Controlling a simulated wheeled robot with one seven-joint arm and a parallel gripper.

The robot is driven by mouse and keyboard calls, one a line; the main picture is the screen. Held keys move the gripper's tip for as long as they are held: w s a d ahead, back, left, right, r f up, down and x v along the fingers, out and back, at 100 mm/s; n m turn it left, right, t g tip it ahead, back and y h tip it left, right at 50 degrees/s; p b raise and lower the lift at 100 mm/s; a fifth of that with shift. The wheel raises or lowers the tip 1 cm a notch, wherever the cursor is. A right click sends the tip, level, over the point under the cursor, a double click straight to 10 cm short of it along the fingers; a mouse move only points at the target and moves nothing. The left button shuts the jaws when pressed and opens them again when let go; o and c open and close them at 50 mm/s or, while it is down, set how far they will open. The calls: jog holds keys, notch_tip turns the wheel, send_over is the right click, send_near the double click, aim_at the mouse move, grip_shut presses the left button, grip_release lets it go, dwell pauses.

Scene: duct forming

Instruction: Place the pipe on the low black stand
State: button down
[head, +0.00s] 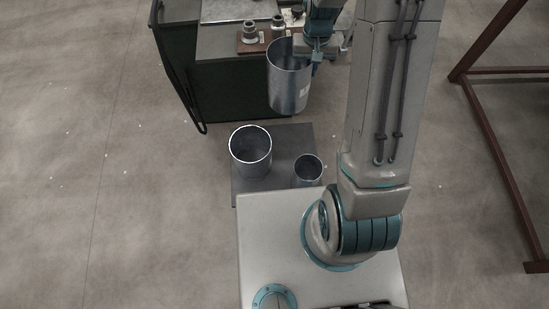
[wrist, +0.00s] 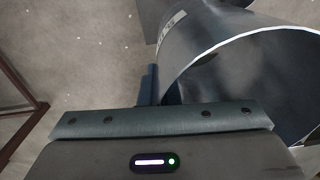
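The pipe (head: 288,88) is a grey metal cylinder, open at the top, with a small pale label. It hangs nearly upright, apparently in the air, in front of the dark workbench. My gripper (head: 309,57) is at its upper right rim and appears shut on the wall. In the wrist view the pipe (wrist: 195,48) fills the right side, with one finger (wrist: 150,85) against its outside; the other finger is hidden. The low black stand (head: 292,138) is a dark flat square on the floor, nearer to me than the pipe. A wide pipe (head: 250,165) and a smaller pipe (head: 308,177) stand on it.
The dark workbench (head: 225,90) is behind the pipe, with a wooden block holding small metal rings (head: 250,34) on top. A brown metal frame (head: 490,130) stands at the right. The floor to the left is clear.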

jog(key=d+f+m+b, duration=0.3)
jog(key=f+m+b, duration=0.6)
jog(key=f+b, duration=2)
notch_tip(320, 180, down, 5)
jog(key=shift+f+m, duration=0.2)
jog(key=shift+m, duration=0.2)
jog(key=shift+f+b, duration=0.2)
jog(key=shift+b, duration=0.1)
jog(key=c, duration=1.7)
grip_release()
jog(key=shift+r, duration=0.1)
